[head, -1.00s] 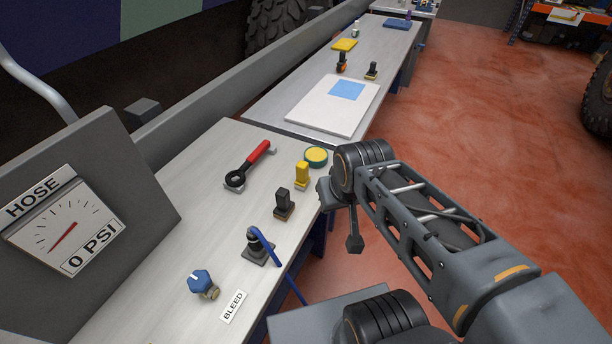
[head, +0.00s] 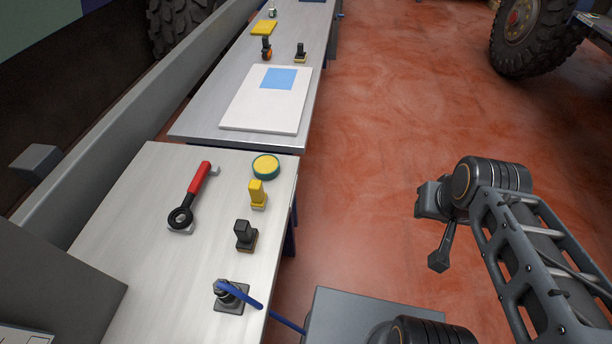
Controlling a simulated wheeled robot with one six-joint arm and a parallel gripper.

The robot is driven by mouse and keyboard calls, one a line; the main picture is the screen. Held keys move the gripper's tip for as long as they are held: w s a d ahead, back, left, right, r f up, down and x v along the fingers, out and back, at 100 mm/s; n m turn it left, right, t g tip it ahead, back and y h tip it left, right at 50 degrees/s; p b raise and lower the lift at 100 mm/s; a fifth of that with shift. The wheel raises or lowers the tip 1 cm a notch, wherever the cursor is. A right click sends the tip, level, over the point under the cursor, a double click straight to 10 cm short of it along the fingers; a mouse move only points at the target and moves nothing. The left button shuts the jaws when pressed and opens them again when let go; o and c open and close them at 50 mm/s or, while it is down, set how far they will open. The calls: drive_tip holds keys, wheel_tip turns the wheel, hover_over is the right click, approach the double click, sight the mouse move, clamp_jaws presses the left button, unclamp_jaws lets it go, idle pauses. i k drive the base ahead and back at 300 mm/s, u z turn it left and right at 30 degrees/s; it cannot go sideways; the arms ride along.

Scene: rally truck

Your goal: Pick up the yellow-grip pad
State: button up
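The yellow-grip pad (head: 257,193) stands upright near the right edge of the near grey bench (head: 120,250) in the head view. It has a blocky yellow handle on a small base. A similar pad with a black grip (head: 245,236) stands just in front of it. My gripper (head: 438,262) hangs over the red floor, well to the right of the bench and apart from the yellow-grip pad. Its fingers are small and seen from the side, so I cannot tell how far apart they are. I see nothing clearly held in it.
A round yellow-and-teal tin (head: 265,166) sits just behind the pad. Behind is a second bench with a white board (head: 266,110).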

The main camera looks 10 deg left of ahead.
sight(255, 189)
drive_tip(key=z, duration=0.35)
drive_tip(key=i, duration=0.9)
drive_tip(key=u, duration=3.3)
